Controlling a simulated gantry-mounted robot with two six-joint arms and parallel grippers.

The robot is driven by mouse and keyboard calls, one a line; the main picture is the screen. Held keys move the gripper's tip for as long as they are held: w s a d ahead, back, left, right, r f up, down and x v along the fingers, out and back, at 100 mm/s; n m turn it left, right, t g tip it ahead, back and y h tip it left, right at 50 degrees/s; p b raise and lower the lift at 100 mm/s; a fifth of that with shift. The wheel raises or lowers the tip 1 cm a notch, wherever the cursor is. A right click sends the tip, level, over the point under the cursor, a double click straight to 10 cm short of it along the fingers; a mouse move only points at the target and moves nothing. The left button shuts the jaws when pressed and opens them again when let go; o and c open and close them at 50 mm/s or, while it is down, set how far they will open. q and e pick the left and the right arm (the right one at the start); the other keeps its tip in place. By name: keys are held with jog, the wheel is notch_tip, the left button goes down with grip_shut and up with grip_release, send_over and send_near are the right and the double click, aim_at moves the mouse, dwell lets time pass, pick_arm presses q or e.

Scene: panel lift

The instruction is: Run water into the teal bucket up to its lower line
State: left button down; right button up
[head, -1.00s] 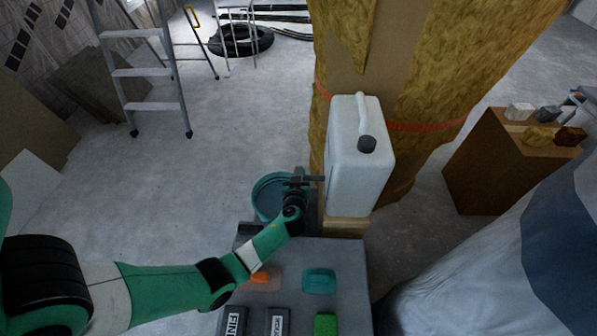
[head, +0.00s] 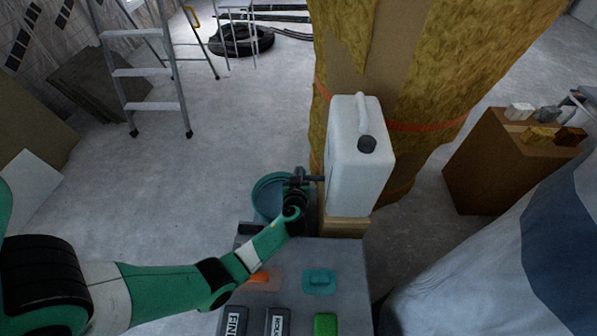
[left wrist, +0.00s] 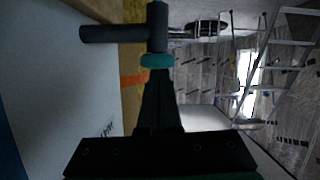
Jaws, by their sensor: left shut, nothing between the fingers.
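The teal bucket (head: 262,199) stands beyond the grey bench top, left of a white water container (head: 357,160). My gripper and wrist cover part of its opening; the water level and its lines cannot be made out. A dark tap (left wrist: 112,33) sticks out from the container's side above the bucket and ends in an upright piece with a teal ring (left wrist: 157,61). My left gripper (head: 297,180) is at the tap, its fingers shut and empty. In the left wrist view the fingertips (left wrist: 158,80) are close to the teal ring; contact cannot be told. My right gripper is out of view.
The container stands on a wooden block (head: 345,227) beside a column wrapped in yellow insulation (head: 440,60). The bench (head: 285,285) holds a teal float (head: 319,282), an orange-handled tool (head: 262,279) and several labelled boxes. A stepladder (head: 140,73) stands back left.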

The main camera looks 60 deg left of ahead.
pick_arm(q)
jog(key=s+d+r+p, duration=0.4)
jog(key=d+r+p, duration=0.3)
jog(key=p, duration=0.2)
jog(key=shift+s+d, duration=0.4)
jog(key=shift+r, duration=0.1)
